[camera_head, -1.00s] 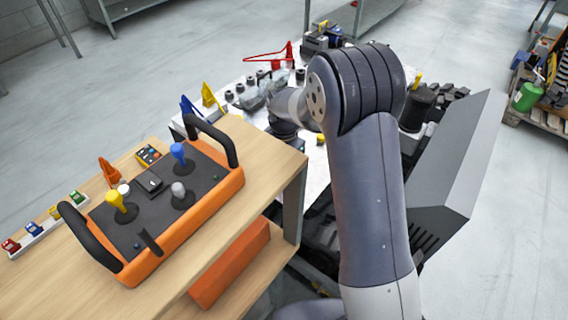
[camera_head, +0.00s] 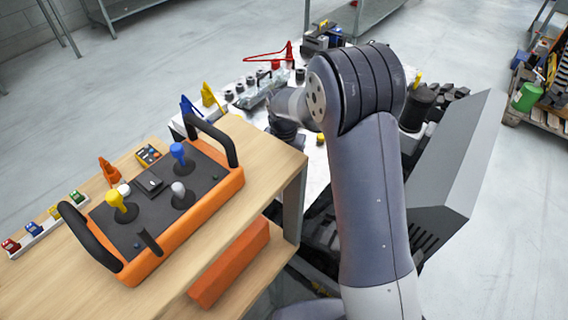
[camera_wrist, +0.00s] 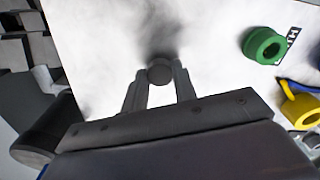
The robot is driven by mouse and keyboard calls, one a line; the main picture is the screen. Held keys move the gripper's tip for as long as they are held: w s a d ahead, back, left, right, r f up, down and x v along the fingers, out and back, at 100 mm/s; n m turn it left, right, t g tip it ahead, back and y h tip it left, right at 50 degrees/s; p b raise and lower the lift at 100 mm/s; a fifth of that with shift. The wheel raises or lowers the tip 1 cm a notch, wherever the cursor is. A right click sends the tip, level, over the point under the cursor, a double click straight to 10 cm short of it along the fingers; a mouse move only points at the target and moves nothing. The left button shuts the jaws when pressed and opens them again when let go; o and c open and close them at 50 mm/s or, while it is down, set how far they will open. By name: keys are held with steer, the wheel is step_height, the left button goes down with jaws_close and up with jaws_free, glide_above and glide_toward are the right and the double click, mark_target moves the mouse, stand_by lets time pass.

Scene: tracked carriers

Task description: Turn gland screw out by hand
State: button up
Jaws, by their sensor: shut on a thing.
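In the wrist view my gripper (camera_wrist: 160,82) is shut on a small round dark grey piece, the gland screw (camera_wrist: 160,70), between its fingertips. The screw stands over a white surface (camera_wrist: 110,50) with a dark blurred shadow behind it. What lies beneath the screw is hidden. In the head view my arm covers the gripper and the screw.
A green ring (camera_wrist: 264,46) and a yellow ring (camera_wrist: 301,111) lie right of my gripper in the wrist view. A dark cylinder (camera_wrist: 45,130) is at left. In the head view an orange control box (camera_head: 205,205) stands on the wooden table (camera_head: 255,150).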

steer(key=n, duration=0.5)
steer(key=shift+n, duration=0.3)
steer(key=shift+n, duration=0.8)
steer(key=n, duration=0.6)
steer(key=shift+n, duration=1)
steer(key=n, duration=0.4)
steer(key=shift+f, duration=0.1)
steer(key=n, duration=0.5)
steer(key=shift+s+n, duration=0.1)
steer(key=shift+n, duration=0.2)
